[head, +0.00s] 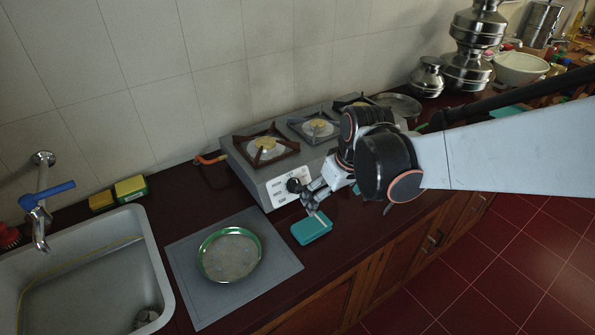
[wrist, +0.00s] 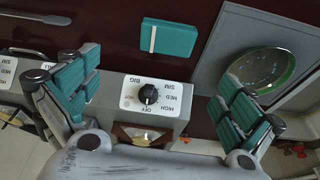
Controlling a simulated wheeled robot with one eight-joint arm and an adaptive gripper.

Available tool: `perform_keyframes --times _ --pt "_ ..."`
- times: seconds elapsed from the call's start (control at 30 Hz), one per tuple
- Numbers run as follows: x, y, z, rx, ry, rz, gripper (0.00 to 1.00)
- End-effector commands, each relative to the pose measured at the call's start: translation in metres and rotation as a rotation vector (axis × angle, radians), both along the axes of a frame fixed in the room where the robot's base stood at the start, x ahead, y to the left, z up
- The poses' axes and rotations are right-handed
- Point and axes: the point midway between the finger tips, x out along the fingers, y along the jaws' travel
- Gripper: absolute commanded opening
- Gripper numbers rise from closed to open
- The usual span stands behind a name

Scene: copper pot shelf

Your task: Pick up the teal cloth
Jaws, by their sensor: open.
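The teal cloth (head: 312,229) is a small folded rectangle with a pale stripe, lying flat on the dark counter near its front edge. It also shows in the wrist view (wrist: 169,39) at the top middle, beyond my fingertips. My gripper (head: 314,204) is just behind and above the cloth in the head view, in front of the stove. In the wrist view my gripper (wrist: 155,90) is open and empty, its teal-padded fingers spread wide to either side, with the stove's knob panel between them. The cloth is apart from both fingers.
The stove (head: 270,165) with its control knob (head: 294,185) stands close behind my gripper. A grey mat (head: 188,262) with a green-rimmed plate (head: 229,255) lies left of the cloth. The sink (head: 150,262) is further left. Steel pots (head: 466,72) stand at the back right.

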Motion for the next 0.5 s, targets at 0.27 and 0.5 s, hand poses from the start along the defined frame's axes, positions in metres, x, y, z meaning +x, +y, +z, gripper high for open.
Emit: perform_keyframes --times 0.27,0.5 --pt "0.016 0.021 -0.029 -0.009 0.035 0.075 1.00" --pt "0.023 0.027 -0.065 -0.010 0.037 0.077 1.00"
